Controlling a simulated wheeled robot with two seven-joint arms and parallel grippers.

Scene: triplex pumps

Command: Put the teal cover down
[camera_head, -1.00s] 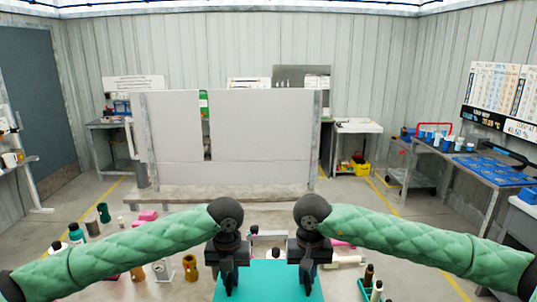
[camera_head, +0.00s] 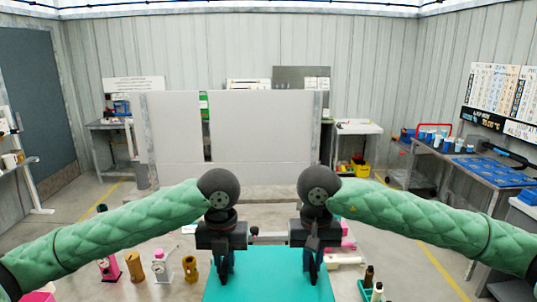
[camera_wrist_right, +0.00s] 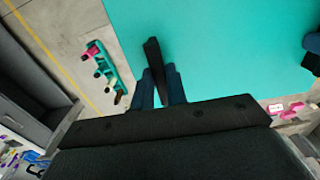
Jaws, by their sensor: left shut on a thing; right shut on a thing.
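The teal cover (camera_head: 268,278) is a flat panel at the bottom middle of the head view, held between my two grippers. My left gripper (camera_head: 224,276) is shut on its left side. My right gripper (camera_head: 313,276) is shut on its right side. In the right wrist view the teal cover (camera_wrist_right: 215,50) fills most of the upper picture, with the dark fingers of my right gripper (camera_wrist_right: 155,70) at its edge. The cover's near end is cut off by the head view's lower edge. What lies beneath it is hidden.
Pink, brass and white parts (camera_head: 160,267) stand on the surface left of the cover. A green holder with dark-topped bottles (camera_head: 371,287) is close to its right. A grey panel wall (camera_head: 260,130) stands behind. A workbench with blue trays (camera_head: 490,168) is at the right.

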